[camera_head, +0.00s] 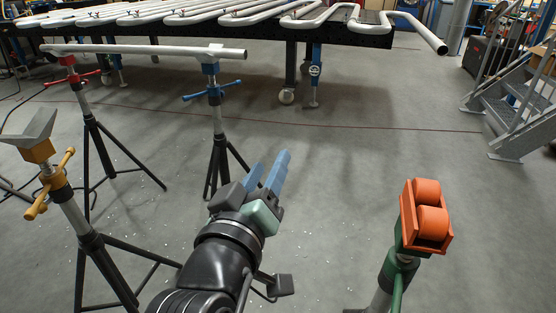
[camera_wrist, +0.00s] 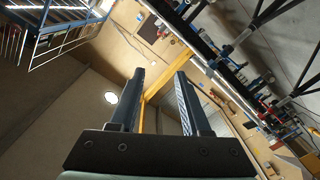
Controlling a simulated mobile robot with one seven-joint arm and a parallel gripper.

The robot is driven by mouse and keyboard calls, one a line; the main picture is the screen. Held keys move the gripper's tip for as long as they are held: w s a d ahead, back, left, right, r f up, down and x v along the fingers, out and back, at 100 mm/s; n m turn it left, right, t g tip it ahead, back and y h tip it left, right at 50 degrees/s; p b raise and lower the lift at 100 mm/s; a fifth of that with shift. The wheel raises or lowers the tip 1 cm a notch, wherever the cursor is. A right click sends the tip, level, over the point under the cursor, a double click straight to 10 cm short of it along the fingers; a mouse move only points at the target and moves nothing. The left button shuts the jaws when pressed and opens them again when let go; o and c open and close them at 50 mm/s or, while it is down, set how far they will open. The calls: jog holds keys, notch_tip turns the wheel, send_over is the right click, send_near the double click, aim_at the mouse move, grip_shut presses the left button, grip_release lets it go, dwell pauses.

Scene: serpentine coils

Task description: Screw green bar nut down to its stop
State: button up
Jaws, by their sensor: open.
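The green bar nut (camera_head: 397,288) is on the stand at the lower right in the head view, below an orange roller head (camera_head: 427,215). One green bar points down towards the picture's bottom edge, and the frame cuts off the lower stand. My gripper (camera_head: 268,170) is open and empty in mid-air, to the left of the green stand and clearly apart from it. Its blue fingers point up and away. In the wrist view my gripper (camera_wrist: 159,78) shows two parted fingers with nothing between them; the green nut is not seen there.
A yellow stand (camera_head: 62,195) with a V head is at the left. Red (camera_head: 72,80) and blue (camera_head: 211,90) stands bear a long pipe (camera_head: 150,51). A coil table (camera_head: 345,38) stands behind, steps (camera_head: 515,110) at the right.

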notch_tip(320, 180, up, 6)
jog(key=s+d+m+t+b, duration=0.1)
jog(key=s+t+b, duration=0.1)
jog(key=shift+d+m+y, duration=0.15)
jog(key=shift+m+y, duration=0.15)
jog(key=shift+m, duration=0.1)
jog(key=shift+w, duration=0.1)
